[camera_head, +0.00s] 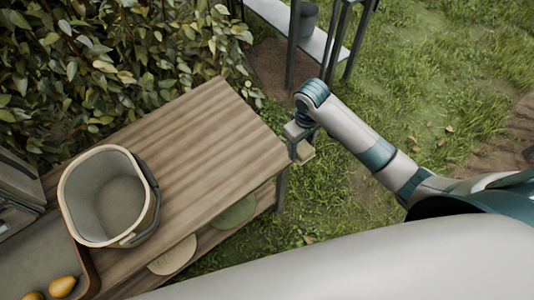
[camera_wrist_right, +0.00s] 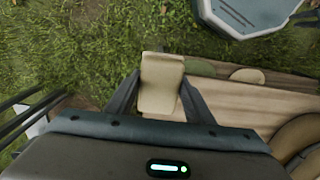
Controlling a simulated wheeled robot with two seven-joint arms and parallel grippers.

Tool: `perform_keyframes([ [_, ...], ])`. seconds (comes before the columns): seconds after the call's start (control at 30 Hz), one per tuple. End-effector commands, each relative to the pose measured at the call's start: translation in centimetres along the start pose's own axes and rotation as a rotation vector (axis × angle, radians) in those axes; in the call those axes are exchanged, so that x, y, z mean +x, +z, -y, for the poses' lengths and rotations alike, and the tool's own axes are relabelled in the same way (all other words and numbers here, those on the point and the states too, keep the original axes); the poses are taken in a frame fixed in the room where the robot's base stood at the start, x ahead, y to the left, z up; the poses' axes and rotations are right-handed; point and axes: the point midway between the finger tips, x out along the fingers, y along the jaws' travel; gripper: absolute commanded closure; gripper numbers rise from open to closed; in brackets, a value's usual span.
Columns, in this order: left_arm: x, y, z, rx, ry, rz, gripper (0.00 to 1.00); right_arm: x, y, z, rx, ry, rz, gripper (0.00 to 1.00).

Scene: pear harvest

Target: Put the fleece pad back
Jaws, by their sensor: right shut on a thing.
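My right gripper (camera_head: 302,131) is at the right edge of the wooden table (camera_head: 190,125). It is shut on a small beige block-like pad, taken here as the fleece pad (camera_head: 305,152). In the right wrist view the fleece pad (camera_wrist_right: 161,82) sits between the two fingers of the right gripper (camera_wrist_right: 158,98), with grass behind its far end. The pad is held in the air just off the table's end. My left gripper is not in view.
A cream bucket (camera_head: 146,215) stands on the table, beside a tray (camera_head: 28,262) with yellow pears (camera_head: 62,286). A green round piece (camera_head: 235,213) and a beige round piece (camera_head: 173,256) lie on a lower shelf. A dark-legged stand (camera_head: 294,30) is behind. Much of the tabletop is clear.

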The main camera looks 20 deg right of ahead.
Motion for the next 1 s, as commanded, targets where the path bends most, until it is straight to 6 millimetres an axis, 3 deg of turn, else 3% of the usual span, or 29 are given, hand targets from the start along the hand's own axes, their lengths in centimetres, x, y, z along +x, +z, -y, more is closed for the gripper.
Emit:
perform_keyframes([
  [0.27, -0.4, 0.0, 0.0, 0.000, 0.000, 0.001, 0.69, 1.0, -1.8, 0.9, 0.001, -0.002, 0.000, 0.77],
  [0.8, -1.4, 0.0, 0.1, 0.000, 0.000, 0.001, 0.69, 6.2, -9.6, 4.7, 0.001, 0.000, 0.001, 0.77],
  [1.0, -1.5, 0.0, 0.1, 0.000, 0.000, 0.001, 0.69, 7.0, -10.5, 5.2, 0.000, 0.000, 0.001, 0.77],
])
